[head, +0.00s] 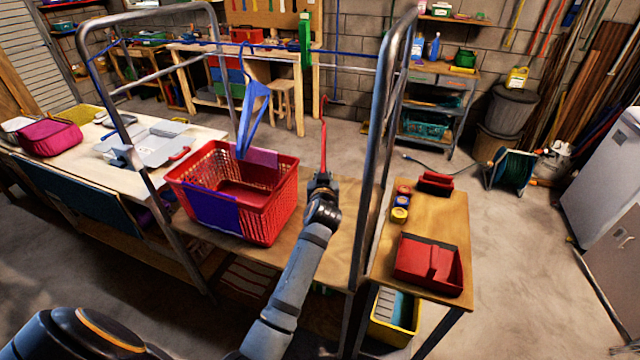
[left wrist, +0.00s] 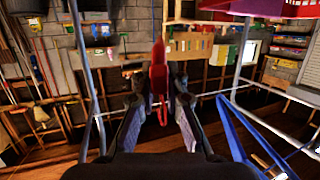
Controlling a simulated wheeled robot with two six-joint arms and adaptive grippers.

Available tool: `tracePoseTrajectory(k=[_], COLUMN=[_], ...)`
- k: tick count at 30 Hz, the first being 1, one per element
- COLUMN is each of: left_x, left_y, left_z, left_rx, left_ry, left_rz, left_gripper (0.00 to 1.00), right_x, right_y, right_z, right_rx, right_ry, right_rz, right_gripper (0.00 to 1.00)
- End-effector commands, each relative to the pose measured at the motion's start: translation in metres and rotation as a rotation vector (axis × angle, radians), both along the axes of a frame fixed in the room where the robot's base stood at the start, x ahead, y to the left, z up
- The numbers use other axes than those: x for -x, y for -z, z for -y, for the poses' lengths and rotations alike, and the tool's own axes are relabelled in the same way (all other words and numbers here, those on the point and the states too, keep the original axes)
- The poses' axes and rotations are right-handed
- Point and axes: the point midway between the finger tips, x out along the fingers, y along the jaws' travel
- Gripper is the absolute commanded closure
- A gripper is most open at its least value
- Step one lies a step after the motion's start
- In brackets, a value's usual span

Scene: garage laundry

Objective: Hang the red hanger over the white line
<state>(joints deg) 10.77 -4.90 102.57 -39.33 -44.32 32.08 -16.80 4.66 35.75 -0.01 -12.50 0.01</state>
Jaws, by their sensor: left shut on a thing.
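The red hanger (head: 323,137) is upright in my left gripper (head: 322,180), seen nearly edge-on, its hook uppermost. In the left wrist view the red hanger (left wrist: 158,75) is between the fingers. A pale line (head: 347,66) shows in the head view, behind and above the hanger. It looks like the white line, but its full run is hard to follow. The hanger appears apart from it. My right gripper is not in view.
A blue line (head: 350,53) spans the metal rack (head: 388,110). A red basket (head: 270,220) stands below. A red bin (head: 428,265) stands on the right table.

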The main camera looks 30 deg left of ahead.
Motion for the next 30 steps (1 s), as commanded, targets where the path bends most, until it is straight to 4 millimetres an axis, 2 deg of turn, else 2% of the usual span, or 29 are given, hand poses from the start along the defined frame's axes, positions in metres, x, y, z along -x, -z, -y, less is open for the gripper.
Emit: tracePoseTrajectory(k=[7, 30], left_x=[-0.024, -0.096], left_y=[0.001, 0.002], left_z=[-0.002, -0.008], left_rx=[0.0, 0.0], left_ry=[0.0, 0.0], left_rz=[0.001, 0.002], left_gripper=[1.0, 1.0], right_x=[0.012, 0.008], right_y=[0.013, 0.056], right_z=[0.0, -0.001], right_rx=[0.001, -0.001], right_ry=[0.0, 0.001], right_rz=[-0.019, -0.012], right_gripper=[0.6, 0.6])
